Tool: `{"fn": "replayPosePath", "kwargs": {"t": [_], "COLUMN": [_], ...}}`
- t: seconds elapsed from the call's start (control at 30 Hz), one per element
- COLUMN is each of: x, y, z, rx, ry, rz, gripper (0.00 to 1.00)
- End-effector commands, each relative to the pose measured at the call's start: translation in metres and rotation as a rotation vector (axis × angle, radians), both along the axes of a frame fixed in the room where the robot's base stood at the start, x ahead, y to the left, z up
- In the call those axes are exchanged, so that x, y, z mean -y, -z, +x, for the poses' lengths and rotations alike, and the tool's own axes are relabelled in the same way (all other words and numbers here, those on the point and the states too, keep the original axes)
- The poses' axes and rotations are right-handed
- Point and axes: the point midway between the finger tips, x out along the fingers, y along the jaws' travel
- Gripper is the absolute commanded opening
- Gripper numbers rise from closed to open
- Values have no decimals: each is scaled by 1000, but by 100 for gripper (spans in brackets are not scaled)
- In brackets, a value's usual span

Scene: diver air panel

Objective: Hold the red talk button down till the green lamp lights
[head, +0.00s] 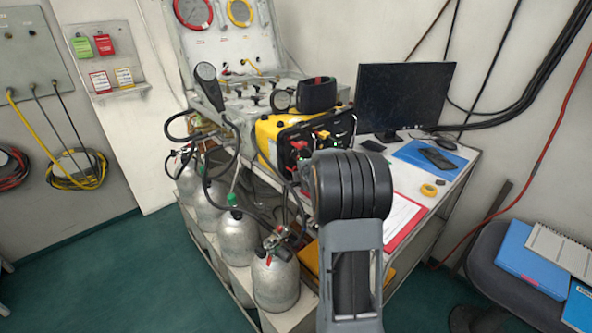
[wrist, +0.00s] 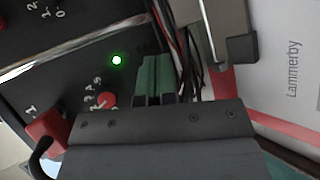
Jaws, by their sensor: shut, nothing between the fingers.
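The green lamp (wrist: 117,60) glows bright on the black panel in the wrist view. Below it on the panel is a small round red part (wrist: 105,100) with numerals beside it. A larger red block (wrist: 47,130) is at lower left. I cannot tell for sure which red part is the talk button. My gripper (wrist: 155,62) is shut and empty, its fingers together right of the lamp. Whether the fingertips touch a button is not clear. In the head view my arm hides the gripper, in front of the yellow case (head: 268,137) with black panel.
Silver cylinders (head: 275,283) with hoses stand at left, below the bench. A dark monitor (head: 405,97), blue folder (head: 412,153) and red-edged clipboard (head: 402,218) are on the desk at right. Loose cables (wrist: 188,50) run close to my fingers. Green floor is open at lower left.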

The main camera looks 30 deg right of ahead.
Motion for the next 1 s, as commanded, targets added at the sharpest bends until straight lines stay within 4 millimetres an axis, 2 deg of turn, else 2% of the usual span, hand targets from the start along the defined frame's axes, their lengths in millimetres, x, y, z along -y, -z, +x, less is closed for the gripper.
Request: {"fn": "replayPosePath", "kwargs": {"t": [0.3,0.5,1.0], "x": [6,8,9], "y": [-2,-1,0], "z": [-30,-43,-47], "rx": [-1,0,0], "ry": [2,1,0], "rz": [0,-1,0], "gripper": [0,0,0]}}
